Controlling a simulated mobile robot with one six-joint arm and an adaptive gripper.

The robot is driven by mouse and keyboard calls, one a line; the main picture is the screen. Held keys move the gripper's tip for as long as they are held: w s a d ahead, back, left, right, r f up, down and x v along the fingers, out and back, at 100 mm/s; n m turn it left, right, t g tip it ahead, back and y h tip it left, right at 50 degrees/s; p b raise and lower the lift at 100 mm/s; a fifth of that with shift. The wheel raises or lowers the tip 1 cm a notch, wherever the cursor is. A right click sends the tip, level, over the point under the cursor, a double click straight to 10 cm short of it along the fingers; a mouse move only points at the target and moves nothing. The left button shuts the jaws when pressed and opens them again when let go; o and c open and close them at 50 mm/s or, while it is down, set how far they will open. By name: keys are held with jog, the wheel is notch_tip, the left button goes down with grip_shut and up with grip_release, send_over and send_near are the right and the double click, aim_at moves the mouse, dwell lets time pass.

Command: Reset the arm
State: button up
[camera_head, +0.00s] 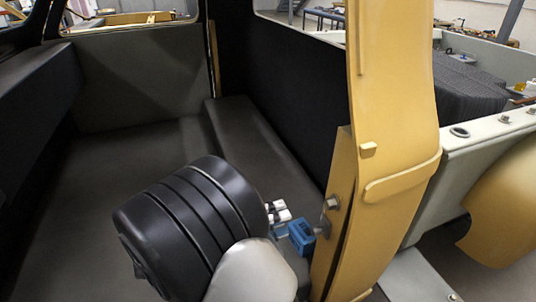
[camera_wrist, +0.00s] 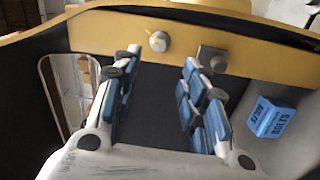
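My gripper (camera_wrist: 162,62) is open in the wrist view. Its two blue-padded fingers stand apart, with nothing between them but a dark panel behind. In the head view my gripper (camera_head: 280,214) shows only in part beyond my black and white arm, close to the yellow pillar. A small blue box (camera_wrist: 270,117) marked "BOLTS" lies to the right of the fingers, apart from them.
A yellow pillar (camera_head: 392,90) with a metal knob (camera_head: 331,202) stands right of my gripper. The knob (camera_wrist: 159,41) also shows beyond the fingertips on a yellow rail (camera_wrist: 230,42). A dark ledge (camera_head: 255,135) runs behind. The grey floor (camera_head: 130,150) at left is clear.

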jog(key=s+d+r+m+g+y, duration=0.2)
jog(key=s+d+g+y, duration=0.6)
jog(key=d, duration=0.5)
jog(key=s+a+r+t+y, duration=0.1)
jog(key=s+t+y, duration=0.6)
jog(key=s+y, duration=0.2)
jog(key=shift+s+a+r+m, duration=0.15)
jog(key=shift+s+a+m, duration=0.2)
jog(key=shift+a+m, duration=0.05)
jog(key=shift+c, duration=0.7)
jog(key=shift+d, duration=0.15)
